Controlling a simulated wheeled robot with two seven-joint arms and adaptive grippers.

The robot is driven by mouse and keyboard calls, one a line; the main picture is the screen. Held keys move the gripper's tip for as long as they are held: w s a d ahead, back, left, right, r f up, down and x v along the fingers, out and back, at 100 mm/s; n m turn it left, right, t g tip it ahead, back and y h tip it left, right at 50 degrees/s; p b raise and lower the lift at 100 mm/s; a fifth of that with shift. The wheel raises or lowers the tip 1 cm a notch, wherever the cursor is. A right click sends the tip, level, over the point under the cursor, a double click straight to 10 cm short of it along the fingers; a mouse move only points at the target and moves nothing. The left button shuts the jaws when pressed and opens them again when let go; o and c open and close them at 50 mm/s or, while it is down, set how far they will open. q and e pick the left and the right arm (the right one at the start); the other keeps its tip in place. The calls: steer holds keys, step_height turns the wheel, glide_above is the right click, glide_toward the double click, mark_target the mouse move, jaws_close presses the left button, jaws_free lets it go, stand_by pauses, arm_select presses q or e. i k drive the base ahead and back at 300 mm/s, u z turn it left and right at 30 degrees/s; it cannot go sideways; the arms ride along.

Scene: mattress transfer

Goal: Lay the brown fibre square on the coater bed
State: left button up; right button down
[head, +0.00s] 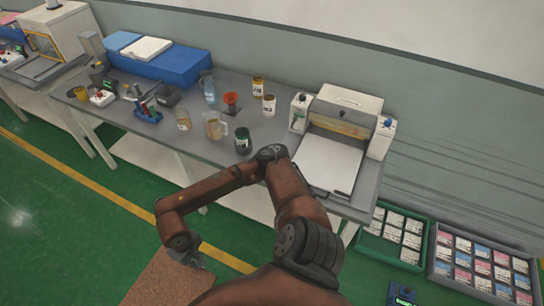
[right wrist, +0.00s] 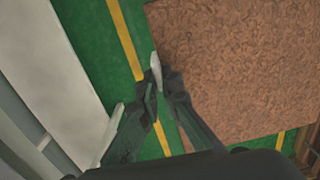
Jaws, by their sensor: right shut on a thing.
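The brown fibre square (head: 160,280) is at the bottom of the head view, partly cut off by the frame and partly behind my arm. It fills much of the right wrist view (right wrist: 235,65). My right gripper (head: 188,254) is shut on its edge; the fingertips (right wrist: 159,78) show close together at the square's left side in the right wrist view. The square hangs above the green floor, in front of the bench. The coater bed (head: 328,162) is a bare, pale flat plate on the coater at the bench's right end. My left gripper is not in view.
The grey bench (head: 180,103) carries several bottles, a jug (head: 214,126), a dark jar (head: 243,141) and a blue box (head: 170,65). The coater's housing (head: 345,104) stands behind the bed. A green crate (head: 395,238) and a grey crate (head: 485,268) sit on the floor at right.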

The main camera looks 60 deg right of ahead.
mark_target(326, 162)
steer(key=z, duration=1.55)
